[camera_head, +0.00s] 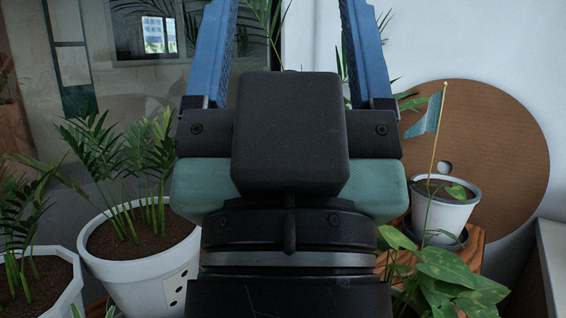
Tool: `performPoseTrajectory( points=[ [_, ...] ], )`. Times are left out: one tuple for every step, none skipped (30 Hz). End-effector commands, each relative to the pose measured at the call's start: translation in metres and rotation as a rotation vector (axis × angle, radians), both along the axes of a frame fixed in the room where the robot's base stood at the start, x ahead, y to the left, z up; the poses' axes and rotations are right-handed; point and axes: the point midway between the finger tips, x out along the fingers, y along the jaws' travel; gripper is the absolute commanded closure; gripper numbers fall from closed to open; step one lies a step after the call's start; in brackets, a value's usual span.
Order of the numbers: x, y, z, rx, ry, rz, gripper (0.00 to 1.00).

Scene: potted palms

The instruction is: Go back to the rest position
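My gripper (288,42) fills the middle of the head view and points up and away. Its two blue fingers stand wide apart, with nothing seen between them except leaves and wall in the background. The fingertips run past the top edge of the picture. The black and green gripper body hides what lies directly behind it.
White pots with palms (140,262) (40,290) stand at the left. At the right, a small white pot (444,212) with a teal flag (425,116) sits on a wooden stand (470,255), before a round brown board (515,165). A leafy plant (440,275) is lower right.

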Motion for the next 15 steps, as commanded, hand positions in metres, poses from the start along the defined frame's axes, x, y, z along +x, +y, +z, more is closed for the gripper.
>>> performPoseTrajectory(
  points=[
    [0.003, 0.002, 0.037, -0.003, 0.005, 0.007, 0.24],
    [0.003, 0.002, 0.045, -0.003, 0.005, 0.007, 0.24],
    [0.003, 0.002, 0.057, -0.002, 0.006, 0.008, 0.24],
    [0.003, 0.002, 0.065, -0.003, 0.006, 0.008, 0.24],
    [0.003, 0.002, 0.073, -0.003, 0.007, 0.008, 0.24],
    [0.003, 0.003, 0.084, -0.002, 0.007, 0.009, 0.24],
    [0.003, 0.003, 0.093, -0.003, 0.007, 0.010, 0.24],
    [0.004, 0.003, 0.101, -0.003, 0.008, 0.010, 0.24],
    [0.004, 0.003, 0.112, -0.002, 0.008, 0.011, 0.24],
    [0.004, 0.003, 0.120, -0.002, 0.008, 0.011, 0.24],
    [0.004, 0.003, 0.128, -0.003, 0.008, 0.011, 0.24],
    [0.004, 0.003, 0.139, -0.003, 0.009, 0.011, 0.24],
    [0.004, 0.003, 0.148, -0.003, 0.009, 0.011, 0.24],
    [0.004, 0.003, 0.156, -0.003, 0.009, 0.011, 0.24],
    [0.004, 0.003, 0.166, -0.003, 0.009, 0.013, 0.24]
  ],
)
